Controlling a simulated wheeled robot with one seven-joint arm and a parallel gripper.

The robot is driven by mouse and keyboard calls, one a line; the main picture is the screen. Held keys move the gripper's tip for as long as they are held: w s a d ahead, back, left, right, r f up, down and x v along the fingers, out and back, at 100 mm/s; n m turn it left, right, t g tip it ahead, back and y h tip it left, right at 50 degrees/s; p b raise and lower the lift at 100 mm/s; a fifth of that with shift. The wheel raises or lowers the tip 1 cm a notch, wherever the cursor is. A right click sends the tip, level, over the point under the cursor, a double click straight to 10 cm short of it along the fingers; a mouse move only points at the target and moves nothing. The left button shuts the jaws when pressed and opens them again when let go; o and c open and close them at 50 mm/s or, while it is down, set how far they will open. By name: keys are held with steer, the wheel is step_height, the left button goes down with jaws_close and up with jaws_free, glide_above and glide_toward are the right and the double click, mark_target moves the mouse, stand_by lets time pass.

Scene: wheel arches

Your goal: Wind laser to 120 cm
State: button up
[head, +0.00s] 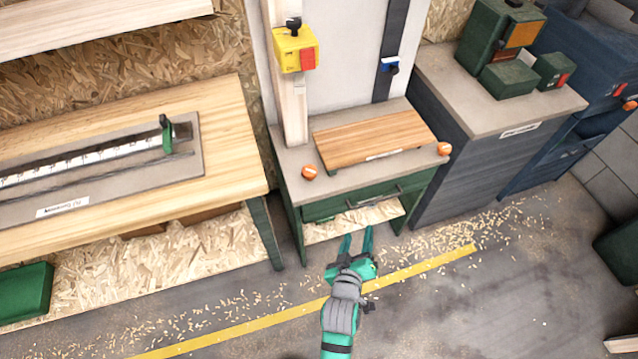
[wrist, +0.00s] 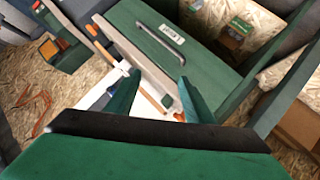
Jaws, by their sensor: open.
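In the head view a yellow box (head: 291,50) with a red front block and a black knob (head: 293,25) on top sits high on a pale wooden post. It may be the laser; I cannot tell for sure. A blue slider (head: 389,64) sits on a dark vertical strip to its right. I can read no centimetre marks on the post or strip. My gripper (head: 357,238) is open and empty, low in front of the green bench, well below the yellow box. In the wrist view its two green fingers (wrist: 157,95) are spread, with a green drawer front (wrist: 190,65) beyond them.
A drawer handle (head: 367,203) juts out below. A ruler with a green slider (head: 166,135) lies on the left table. Green machines (head: 503,40) stand right. Chip-strewn floor in front is open.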

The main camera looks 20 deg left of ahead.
steer(key=w+a+r+m+g+h, duration=0.1)
steer(key=w+a+r+m+g, duration=0.1)
steer(key=w, duration=0.8)
steer(key=m+g+y, duration=0.2)
steer(key=m+g, duration=0.2)
steer(key=g, duration=0.3)
glide_toward(309, 170)
steer(key=x, duration=0.8)
steer(key=c, duration=0.8)
